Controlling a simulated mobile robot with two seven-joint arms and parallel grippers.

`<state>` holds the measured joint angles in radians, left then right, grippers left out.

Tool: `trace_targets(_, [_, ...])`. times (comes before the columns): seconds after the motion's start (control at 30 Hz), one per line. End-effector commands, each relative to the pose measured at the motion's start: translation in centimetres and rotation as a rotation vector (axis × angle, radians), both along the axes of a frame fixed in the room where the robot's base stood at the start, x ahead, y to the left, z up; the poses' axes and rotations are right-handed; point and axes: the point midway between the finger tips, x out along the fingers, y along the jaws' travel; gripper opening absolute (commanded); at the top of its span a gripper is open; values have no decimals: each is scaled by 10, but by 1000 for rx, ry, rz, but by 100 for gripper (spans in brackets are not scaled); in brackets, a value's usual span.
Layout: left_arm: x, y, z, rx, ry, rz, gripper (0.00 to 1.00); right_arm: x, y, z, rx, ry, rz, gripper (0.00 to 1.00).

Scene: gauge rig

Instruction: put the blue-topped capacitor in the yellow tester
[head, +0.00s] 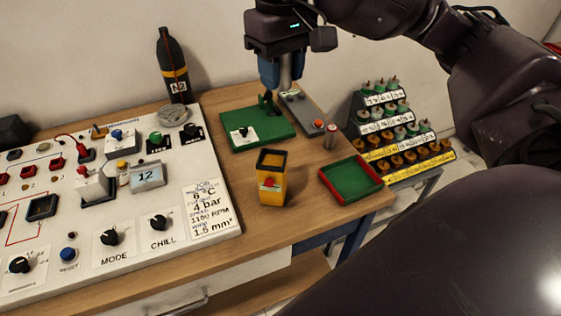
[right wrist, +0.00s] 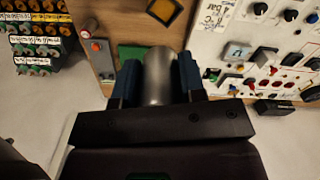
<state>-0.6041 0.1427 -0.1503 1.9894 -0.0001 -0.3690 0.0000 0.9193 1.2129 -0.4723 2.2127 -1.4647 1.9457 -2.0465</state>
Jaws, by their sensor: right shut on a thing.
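My right gripper (head: 279,84) is shut on a grey metallic cylinder (head: 286,74), above the green board. In the right wrist view the cylinder (right wrist: 158,78) sits between the two blue fingers. Its top is not clearly visible, so I cannot tell whether it is blue. The yellow tester (head: 271,188) is an upright yellow box with a dark rim and a red part on its front. It stands on the bench, nearer than the gripper and apart from it. It also shows at the top of the right wrist view (right wrist: 165,11). My left gripper is not in view.
A green board (head: 236,117) lies below the gripper. A small red-topped cylinder (head: 331,137) stands near a grey strip (head: 302,112). A red-and-green tray (head: 349,181) is right of the tester. A control panel (head: 170,185) fills the left; a stepped rack (head: 385,135) stands right.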

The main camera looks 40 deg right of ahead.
Motion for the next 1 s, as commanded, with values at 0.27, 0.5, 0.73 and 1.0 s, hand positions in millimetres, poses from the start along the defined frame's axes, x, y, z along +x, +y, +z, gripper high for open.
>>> trace_targets(0.27, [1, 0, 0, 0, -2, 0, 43, -1, 0, -61, 2, 6, -1, 14])
trace_targets(0.5, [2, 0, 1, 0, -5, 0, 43, -1, 0, -112, 2, 6, -1, 14])
trace_targets(0.73, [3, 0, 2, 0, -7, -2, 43, 0, 0, -143, 2, 2, -1, 14])
trace_targets(1.0, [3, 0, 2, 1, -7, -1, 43, -1, 0, -168, 1, 5, -2, 14])
